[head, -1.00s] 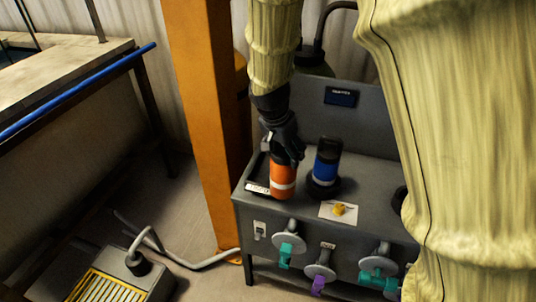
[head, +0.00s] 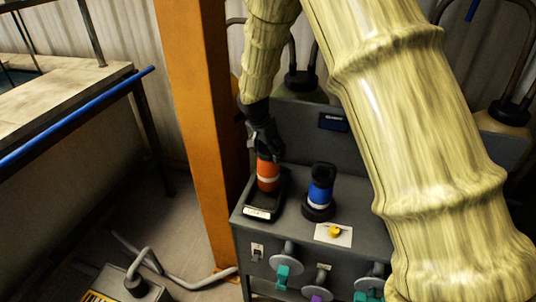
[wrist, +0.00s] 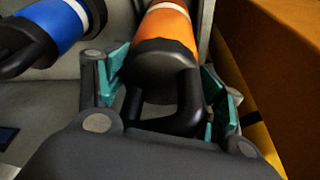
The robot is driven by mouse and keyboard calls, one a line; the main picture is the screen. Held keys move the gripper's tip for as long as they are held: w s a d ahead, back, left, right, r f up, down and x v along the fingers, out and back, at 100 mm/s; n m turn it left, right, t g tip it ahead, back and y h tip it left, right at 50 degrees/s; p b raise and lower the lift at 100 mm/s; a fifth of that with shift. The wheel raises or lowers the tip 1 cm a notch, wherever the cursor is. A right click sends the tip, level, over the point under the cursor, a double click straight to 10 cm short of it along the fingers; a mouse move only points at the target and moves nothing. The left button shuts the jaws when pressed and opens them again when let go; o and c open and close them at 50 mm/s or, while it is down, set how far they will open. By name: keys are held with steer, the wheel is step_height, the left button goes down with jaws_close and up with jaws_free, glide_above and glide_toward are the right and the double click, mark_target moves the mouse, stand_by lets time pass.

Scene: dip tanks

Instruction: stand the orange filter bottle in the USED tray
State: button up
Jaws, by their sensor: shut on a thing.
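The orange filter bottle (head: 267,175), with a white band and a black top, is upright at the left end of the grey bench. My gripper (head: 263,142) is shut on its black handle from above; the wrist view shows the fingers (wrist: 165,95) on either side of the handle. The black tray (head: 260,212) with a white label is under and around the bottle's foot. The label is too small to read. Whether the bottle's base touches the tray floor cannot be told.
A blue filter bottle (head: 320,185) stands in a round black holder (head: 318,210) just right of the tray. A yellow item (head: 335,231) lies on a white card. Valves with teal and purple handles line the bench front. An orange post (head: 195,120) rises close on the left.

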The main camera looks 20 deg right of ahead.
steer(key=shift+w, duration=0.2)
steer(key=shift+f+p, duration=0.9)
steer(key=shift+f, duration=0.8)
steer(key=shift+f, duration=0.2)
steer(key=o, duration=1.9)
steer(key=shift+o, duration=0.2)
steer(key=shift+r, duration=0.1)
steer(key=b+v, duration=0.3)
steer(key=v, duration=0.9)
steer(key=shift+s, duration=0.1)
